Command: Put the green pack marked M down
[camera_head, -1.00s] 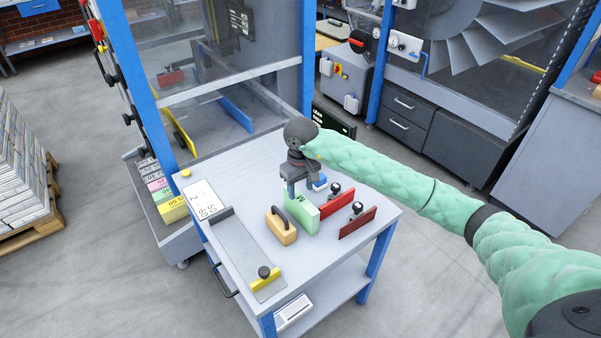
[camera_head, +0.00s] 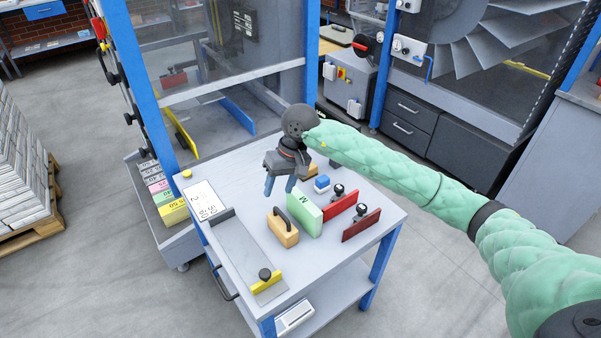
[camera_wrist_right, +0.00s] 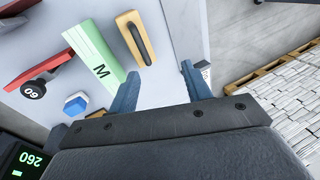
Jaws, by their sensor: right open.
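The green pack marked M (camera_head: 305,213) stands on the table top between a wooden block with a black handle (camera_head: 283,230) and a red plate with a black knob (camera_head: 340,206). It also shows in the right wrist view (camera_wrist_right: 94,54), with its M readable. My right gripper (camera_head: 279,186) is open and empty above the table, behind the pack and clear of it. In the right wrist view its two blue fingers (camera_wrist_right: 158,88) are spread apart with nothing between them. My left gripper is not in view.
A second, dark red plate (camera_head: 361,224) and a small blue block (camera_head: 322,184) stand nearby. A white card (camera_head: 203,202) and a grey metal plate with a yellow bar (camera_head: 245,250) lie on the table's left side. A blue-framed machine (camera_head: 143,90) rises behind.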

